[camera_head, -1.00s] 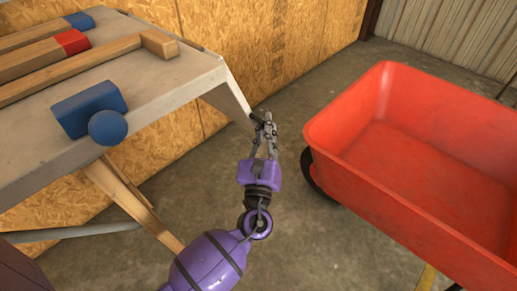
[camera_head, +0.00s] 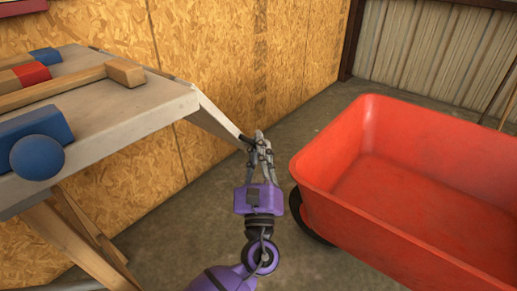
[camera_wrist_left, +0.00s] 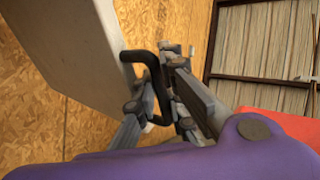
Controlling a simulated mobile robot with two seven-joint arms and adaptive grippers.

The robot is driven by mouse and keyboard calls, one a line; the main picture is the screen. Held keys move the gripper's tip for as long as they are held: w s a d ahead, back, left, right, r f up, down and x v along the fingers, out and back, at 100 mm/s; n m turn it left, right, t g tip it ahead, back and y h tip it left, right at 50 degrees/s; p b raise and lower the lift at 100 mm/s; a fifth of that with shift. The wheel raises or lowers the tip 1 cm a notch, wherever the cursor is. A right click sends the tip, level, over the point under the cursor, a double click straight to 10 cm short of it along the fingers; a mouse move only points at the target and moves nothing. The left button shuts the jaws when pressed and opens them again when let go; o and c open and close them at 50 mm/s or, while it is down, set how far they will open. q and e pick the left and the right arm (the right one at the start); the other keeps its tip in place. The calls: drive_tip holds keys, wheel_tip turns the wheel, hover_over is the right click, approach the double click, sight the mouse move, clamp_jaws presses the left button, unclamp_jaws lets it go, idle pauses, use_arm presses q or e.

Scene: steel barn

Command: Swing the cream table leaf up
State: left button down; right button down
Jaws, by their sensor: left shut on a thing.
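The cream table leaf (camera_head: 217,118) slopes down and outward from the right end of the workbench (camera_head: 150,103). Its pale face fills the upper left of the left wrist view (camera_wrist_left: 75,45). A black bar handle (camera_wrist_left: 153,72) sticks out from its outer edge. My left gripper (camera_head: 258,143) is at the leaf's lower outer end, shut on the handle. In the left wrist view its fingers (camera_wrist_left: 158,92) are on either side of the bar. My right gripper is in neither view.
A red cart (camera_head: 400,190) stands close to the right of my left gripper. A chipboard wall (camera_head: 225,50) runs behind the bench. Wooden bars and a blue mallet-like piece (camera_head: 37,157) lie on the bench top. Some concrete floor (camera_head: 300,135) is clear behind the gripper.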

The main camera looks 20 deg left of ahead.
use_arm(q)
drive_tip(key=c, duration=2.1)
unclamp_jaws()
drive_tip(key=v, duration=1.2)
drive_tip(key=shift+s, duration=0.15)
